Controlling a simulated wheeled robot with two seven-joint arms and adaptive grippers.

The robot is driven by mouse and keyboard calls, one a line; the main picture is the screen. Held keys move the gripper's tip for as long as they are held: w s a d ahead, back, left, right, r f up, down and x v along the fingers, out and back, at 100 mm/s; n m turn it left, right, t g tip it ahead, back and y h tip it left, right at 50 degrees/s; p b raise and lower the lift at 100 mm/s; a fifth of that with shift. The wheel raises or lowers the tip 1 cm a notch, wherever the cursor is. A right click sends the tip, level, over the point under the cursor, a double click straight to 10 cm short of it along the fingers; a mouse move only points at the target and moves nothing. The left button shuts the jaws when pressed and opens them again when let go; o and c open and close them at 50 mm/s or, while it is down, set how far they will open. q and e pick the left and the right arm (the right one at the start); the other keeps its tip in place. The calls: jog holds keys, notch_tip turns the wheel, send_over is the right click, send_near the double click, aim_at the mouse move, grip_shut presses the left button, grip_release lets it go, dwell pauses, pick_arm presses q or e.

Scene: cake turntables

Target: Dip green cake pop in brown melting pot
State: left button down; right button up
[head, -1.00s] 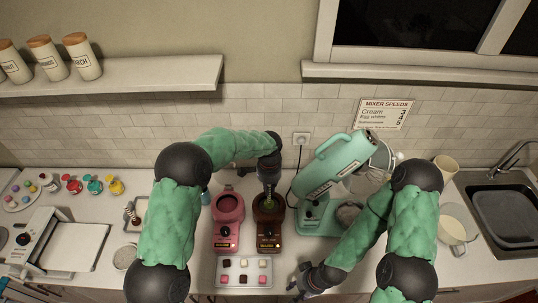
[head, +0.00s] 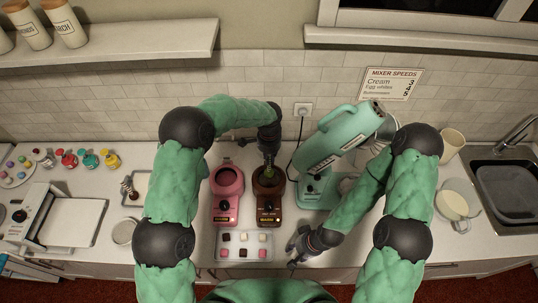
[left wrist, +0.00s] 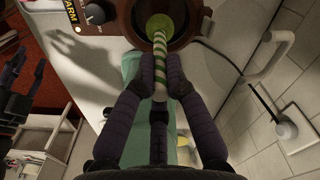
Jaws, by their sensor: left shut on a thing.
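The brown melting pot (head: 269,212) stands on the counter right of the pink one. My left gripper (head: 269,158) is above it, pointing down. In the left wrist view my left gripper (left wrist: 160,80) is shut on the striped stick of the green cake pop (left wrist: 161,27). The green ball is at the mouth of the brown pot (left wrist: 195,18); I cannot tell how deep it sits. My right gripper (head: 294,255) is low over the counter front, right of the brown pot, holding nothing that I can see; its fingers are too small to judge.
A pink melting pot (head: 226,207) stands close on the left. A tray of small cubes (head: 225,247) lies in front. A mint stand mixer (head: 335,145) is close on the right. A sink (head: 504,190) is at the far right.

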aim_at(269, 169)
pick_arm(q)
jog(key=shift+f+b, duration=2.6)
jog(key=shift+f, duration=1.1)
pick_arm(e)
jog(key=shift+f, duration=2.75)
pick_arm(q)
jog(key=shift+f, duration=0.2)
pick_arm(e)
jog(key=shift+f, duration=0.15)
pick_arm(q)
jog(key=shift+f+b, duration=0.4)
jog(key=shift+b, duration=0.1)
pick_arm(e)
jog(key=shift+f, duration=0.4)
pick_arm(q)
jog(key=shift+r, duration=0.2)
pick_arm(e)
jog(key=shift+r, duration=0.15)
pick_arm(q)
jog(key=shift+r+p, duration=1.4)
jog(key=shift+r, duration=1.6)
pick_arm(e)
jog(key=shift+r, duration=1.3)
